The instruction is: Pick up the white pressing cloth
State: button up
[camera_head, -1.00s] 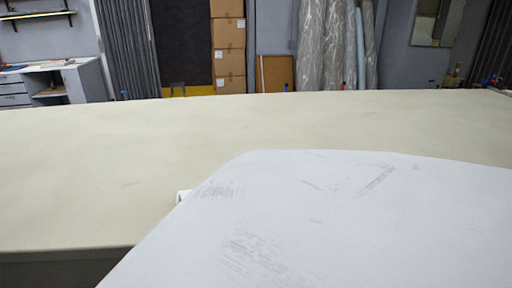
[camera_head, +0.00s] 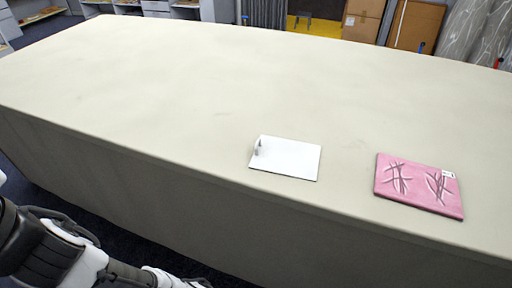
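A flat white rectangular piece (camera_head: 292,158), which looks like the white pressing cloth, lies on the long table near its front edge, right of the middle of the picture. A small grey mark or raised bit shows at its left end; I cannot tell what it is. My arm shows at the lower left, in front of and below the table edge, well apart from the white piece. The arm runs out of the picture at the bottom, and my gripper is not seen.
A folded pink cloth (camera_head: 418,186) with dark and white line marks and a small white tag lies right of the white piece, with a gap between them. The cream table (camera_head: 190,95) is otherwise bare. Cardboard boxes (camera_head: 362,22) stand beyond its far edge.

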aim_at(298, 159)
jog(key=z, duration=0.3)
jog(key=i+l+u, duration=0.2)
jog(key=u, duration=0.15)
jog(key=i+l+u, duration=0.55)
jog(key=u, duration=0.15)
jog(key=l, duration=0.05)
